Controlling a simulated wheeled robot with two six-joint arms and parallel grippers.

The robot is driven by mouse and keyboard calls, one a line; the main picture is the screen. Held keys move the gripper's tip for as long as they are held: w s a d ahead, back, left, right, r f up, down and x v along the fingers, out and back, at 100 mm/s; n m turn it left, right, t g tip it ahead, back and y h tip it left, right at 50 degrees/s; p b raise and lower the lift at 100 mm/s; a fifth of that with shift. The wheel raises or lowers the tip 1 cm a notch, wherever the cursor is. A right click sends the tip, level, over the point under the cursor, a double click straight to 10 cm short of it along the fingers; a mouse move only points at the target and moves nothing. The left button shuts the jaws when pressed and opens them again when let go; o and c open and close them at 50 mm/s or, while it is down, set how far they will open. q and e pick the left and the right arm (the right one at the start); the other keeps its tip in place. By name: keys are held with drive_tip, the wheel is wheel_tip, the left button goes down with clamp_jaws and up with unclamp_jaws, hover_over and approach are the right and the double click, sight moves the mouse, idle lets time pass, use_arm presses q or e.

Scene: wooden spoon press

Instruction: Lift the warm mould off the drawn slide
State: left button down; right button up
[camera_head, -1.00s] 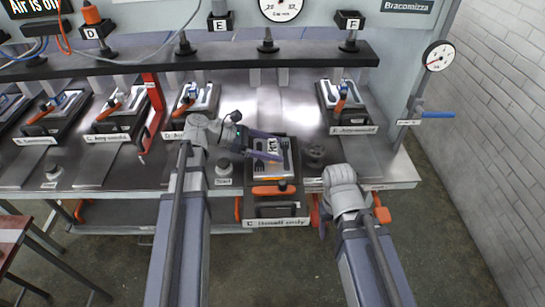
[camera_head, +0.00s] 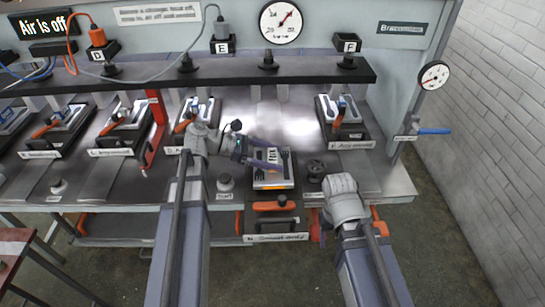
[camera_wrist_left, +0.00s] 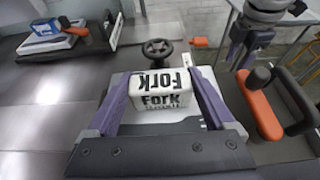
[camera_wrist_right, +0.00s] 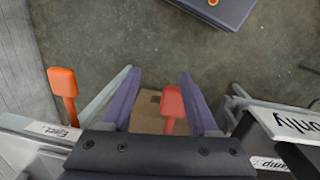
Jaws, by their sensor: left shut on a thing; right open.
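The mould (camera_head: 270,180) is a pale grey block with fork shapes on top, at the front centre of the bench. In the left wrist view its white face marked "Fork" (camera_wrist_left: 160,99) sits between my left fingers. My left gripper (camera_head: 264,155) is shut on it. The drawn slide (camera_head: 266,224) juts out in front and below, with an orange grip (camera_head: 275,204) and a dark handle. The mould appears slightly raised from it; its underside is hidden.
A red handle (camera_wrist_right: 172,101) shows below and between my right fingers. An orange lever (camera_wrist_right: 62,82) is beside it. A round black knob (camera_head: 315,167) stands right of the mould. Several other slides with moulds line the bench behind. The sign (camera_head: 43,28) reads "Air is off".

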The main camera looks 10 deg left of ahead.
sight(273, 155)
use_arm(q)
wheel_tip(273, 155, up, 7)
drive_tip(key=p, duration=0.6)
drive_tip(key=shift+r, duration=0.15)
